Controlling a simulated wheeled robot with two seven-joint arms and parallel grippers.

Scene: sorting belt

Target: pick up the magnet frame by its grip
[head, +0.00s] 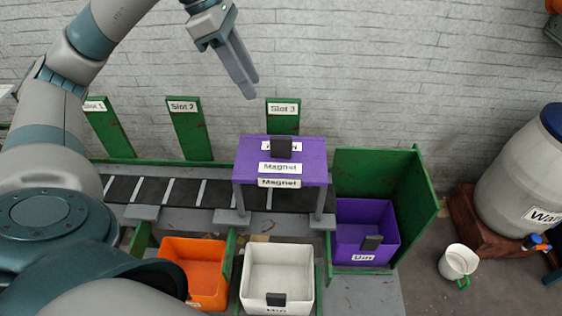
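The purple magnet frame (310,171) stands over the dark belt on grey legs, with "Magnet" labels on its top and front. A small dark block, which looks like its grip (281,147), stands up from its top and partly covers a label. My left gripper (252,90) hangs above and to the left of the frame, apart from it, in front of the brick wall. Its two long grey fingers point down and overlap in this view, so their gap is unclear. Nothing shows between them. My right gripper is not in view.
A green panel (372,172), a mug (457,262) and a barrel (520,155) are at right.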

